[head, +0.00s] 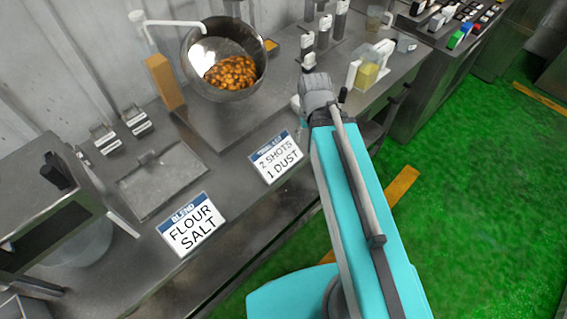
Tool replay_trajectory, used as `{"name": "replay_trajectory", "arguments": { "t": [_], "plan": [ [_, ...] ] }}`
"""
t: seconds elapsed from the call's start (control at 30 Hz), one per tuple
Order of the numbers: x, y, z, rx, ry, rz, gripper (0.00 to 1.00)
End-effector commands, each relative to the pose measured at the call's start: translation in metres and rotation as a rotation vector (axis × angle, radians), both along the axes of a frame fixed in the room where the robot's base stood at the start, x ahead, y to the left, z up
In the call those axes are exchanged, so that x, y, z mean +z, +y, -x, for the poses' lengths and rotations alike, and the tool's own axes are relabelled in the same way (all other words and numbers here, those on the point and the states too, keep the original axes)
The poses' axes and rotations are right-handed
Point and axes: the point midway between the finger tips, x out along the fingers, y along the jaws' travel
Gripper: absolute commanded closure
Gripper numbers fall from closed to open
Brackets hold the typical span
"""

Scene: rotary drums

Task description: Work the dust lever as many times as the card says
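A card (277,158) at the counter's front edge reads "2 SHOTS" and "1 DUST"; its blue header is too small to read surely. Behind it a tilted metal drum (224,88) holds many orange-brown pieces (231,72). A tall orange-tan box (165,82) stands left of the drum, with a white pipe (178,23) above it reaching to the drum mouth. Several white-and-grey upright dispensers (308,48) stand right of the drum. I cannot tell which part is the dust lever.
A second card (192,223) reads "BLEND", "FLOUR", "SALT". A shallow metal tray (160,180) and two small clip-like fixtures (120,128) lie left. A yellow-filled container (369,72) is at right. Green floor (470,200) is open.

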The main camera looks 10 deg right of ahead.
Motion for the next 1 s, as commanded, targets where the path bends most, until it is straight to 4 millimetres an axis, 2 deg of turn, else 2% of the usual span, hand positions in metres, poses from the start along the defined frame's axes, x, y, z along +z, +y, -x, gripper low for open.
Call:
{"name": "replay_trajectory", "arguments": {
  "t": [0.03, 0.07, 0.37, 1.0],
  "plan": [
    [0.0000, 0.0000, 0.0000, 0.000, 0.000, 0.000, 0.38],
    [0.0000, 0.0000, 0.0000, 0.000, 0.000, 0.000, 0.44],
    [0.0000, 0.0000, 0.0000, 0.000, 0.000, 0.000, 1.00],
    [0.0000, 0.0000, 0.0000, 0.000, 0.000, 0.000, 1.00]
  ]
}}
